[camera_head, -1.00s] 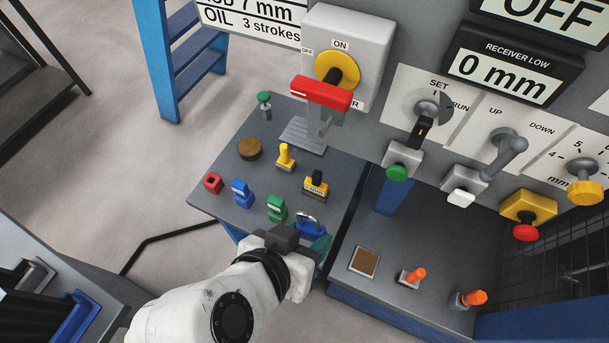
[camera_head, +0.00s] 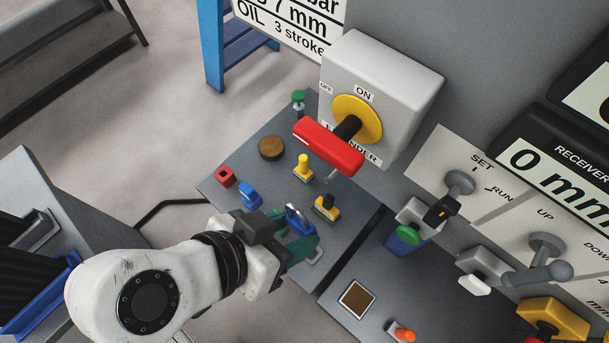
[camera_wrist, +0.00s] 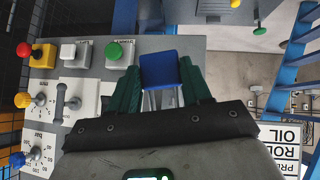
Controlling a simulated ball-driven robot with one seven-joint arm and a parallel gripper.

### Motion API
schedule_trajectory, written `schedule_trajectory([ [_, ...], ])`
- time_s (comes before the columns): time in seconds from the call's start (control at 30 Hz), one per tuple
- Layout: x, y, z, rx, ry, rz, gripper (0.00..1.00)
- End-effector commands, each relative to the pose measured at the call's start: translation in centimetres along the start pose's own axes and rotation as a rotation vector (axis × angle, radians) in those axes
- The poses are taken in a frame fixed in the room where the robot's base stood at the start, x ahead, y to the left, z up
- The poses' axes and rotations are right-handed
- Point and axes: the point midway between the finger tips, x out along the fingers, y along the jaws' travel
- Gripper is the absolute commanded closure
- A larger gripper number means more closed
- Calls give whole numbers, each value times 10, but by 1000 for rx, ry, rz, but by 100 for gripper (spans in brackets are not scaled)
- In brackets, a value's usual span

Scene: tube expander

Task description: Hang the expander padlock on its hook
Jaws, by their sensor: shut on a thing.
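A blue padlock (camera_head: 302,229) with a silver shackle is held between the green fingers of my gripper (camera_head: 293,238), low over the front of the grey table. The shackle stands up in the head view. In the wrist view the padlock's blue body (camera_wrist: 159,70) sits between both fingers, with silver bars below it. The expander switch (camera_head: 380,90) is a grey box with a yellow disc and red handle (camera_head: 328,147), beyond the padlock. A small grey metal part shows under the handle; I cannot tell whether it is the hook.
On the grey table (camera_head: 245,165) stand a red block (camera_head: 226,177), a blue piece (camera_head: 250,195), a yellow knob (camera_head: 303,168), a yellow-black piece (camera_head: 326,207), a brown disc (camera_head: 271,148) and a green knob (camera_head: 298,100). A lever panel (camera_head: 440,170) is to the right.

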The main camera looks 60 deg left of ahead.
Motion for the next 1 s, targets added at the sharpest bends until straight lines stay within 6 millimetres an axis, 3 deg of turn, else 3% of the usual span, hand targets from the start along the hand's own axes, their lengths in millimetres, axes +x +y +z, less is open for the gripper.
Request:
schedule_trajectory([
  [1.0,38,-1,-32,0,0,0,83],
])
